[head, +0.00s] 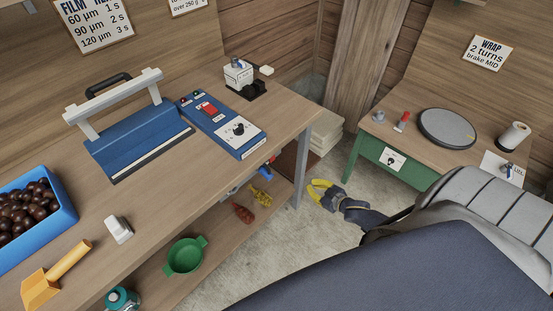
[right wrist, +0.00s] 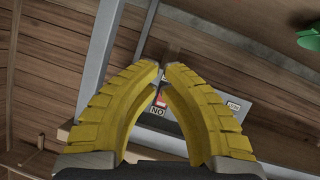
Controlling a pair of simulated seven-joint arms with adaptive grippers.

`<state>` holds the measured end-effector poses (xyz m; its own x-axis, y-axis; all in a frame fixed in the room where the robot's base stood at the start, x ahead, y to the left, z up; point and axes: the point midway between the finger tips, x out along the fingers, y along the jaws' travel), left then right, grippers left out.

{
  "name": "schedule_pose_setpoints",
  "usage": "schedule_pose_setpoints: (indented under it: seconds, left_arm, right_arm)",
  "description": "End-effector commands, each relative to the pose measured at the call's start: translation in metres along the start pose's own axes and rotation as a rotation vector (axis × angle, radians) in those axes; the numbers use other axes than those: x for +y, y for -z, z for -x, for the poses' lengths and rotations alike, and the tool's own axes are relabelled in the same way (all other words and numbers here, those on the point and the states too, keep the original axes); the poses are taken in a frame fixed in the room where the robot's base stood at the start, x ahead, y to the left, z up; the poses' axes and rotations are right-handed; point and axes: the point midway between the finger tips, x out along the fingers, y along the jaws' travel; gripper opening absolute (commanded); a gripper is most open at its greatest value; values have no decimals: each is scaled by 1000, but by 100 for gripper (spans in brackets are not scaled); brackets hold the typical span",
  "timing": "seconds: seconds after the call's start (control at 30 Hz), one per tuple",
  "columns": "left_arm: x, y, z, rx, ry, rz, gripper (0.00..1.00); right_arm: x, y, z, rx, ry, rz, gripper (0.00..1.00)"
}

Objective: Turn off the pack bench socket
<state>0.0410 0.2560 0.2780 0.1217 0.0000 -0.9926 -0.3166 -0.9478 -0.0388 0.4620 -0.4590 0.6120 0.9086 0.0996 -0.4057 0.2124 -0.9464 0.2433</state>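The right gripper (head: 320,190) has yellow ribbed fingers and is off the right end of the pack bench (head: 165,185), near its front leg. In the right wrist view the curved fingers (right wrist: 162,66) come together at the tips with only a thin gap, and nothing shows held. Behind them is a grey socket plate (right wrist: 236,116) with a red switch part (right wrist: 160,100) and a label that appears upside down. The fingers hide much of the plate, and I cannot tell the switch's position or whether they touch it. My left gripper is out of view.
A blue sealer (head: 140,140) and control box (head: 222,125) stand on the bench. A green bowl (head: 185,256) and small coloured items (head: 243,212) are on the shelf below. A green-fronted table (head: 380,165) stands right, with floor between.

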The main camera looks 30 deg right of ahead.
Motion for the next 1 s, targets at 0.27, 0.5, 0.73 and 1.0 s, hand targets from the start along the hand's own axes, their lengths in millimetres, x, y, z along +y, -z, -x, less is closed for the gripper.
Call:
schedule_pose_setpoints:
  seconds: [0.27,0.5,0.73,1.0]
  left_arm:
    - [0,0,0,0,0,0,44]
    - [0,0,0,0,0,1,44]
    - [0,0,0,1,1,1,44]
    - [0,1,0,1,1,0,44]
  right_arm:
    - [-15,105,2,239,94,-149,0]
    - [-18,112,4,264,116,-223,0]
    - [-17,111,3,262,116,-224,0]
    - [-18,114,-5,263,114,-223,0]
